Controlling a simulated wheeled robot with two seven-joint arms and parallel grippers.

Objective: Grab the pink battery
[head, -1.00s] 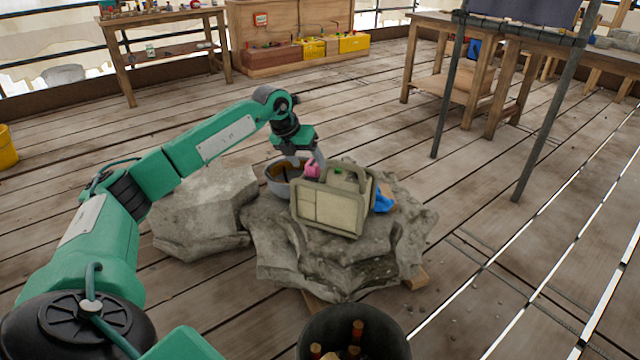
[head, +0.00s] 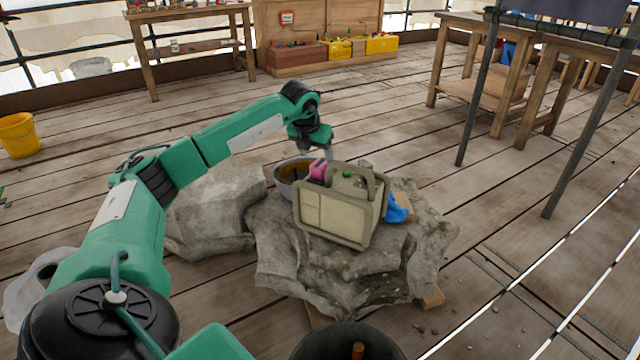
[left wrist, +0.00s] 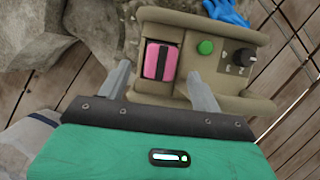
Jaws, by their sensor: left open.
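The pink battery (head: 318,169) sits in the top of a beige box-shaped device (head: 336,213) on the grey rocks. In the left wrist view the battery (left wrist: 160,61) is pink with a dark band and rests in a slot beside a green button (left wrist: 205,47) and a black knob. My left gripper (head: 316,155) is above and just behind the device. In the left wrist view its two fingers (left wrist: 158,82) are apart and empty, one to each side of the battery in the picture. I cannot tell their height above it. My right gripper is not in view.
A grey bowl (head: 284,180) stands behind the device, close to my left gripper. A blue glove-like item (head: 397,208) lies at its right. The device has a carrying handle (head: 368,178). A dark bucket (head: 345,345) stands in front of the rocks.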

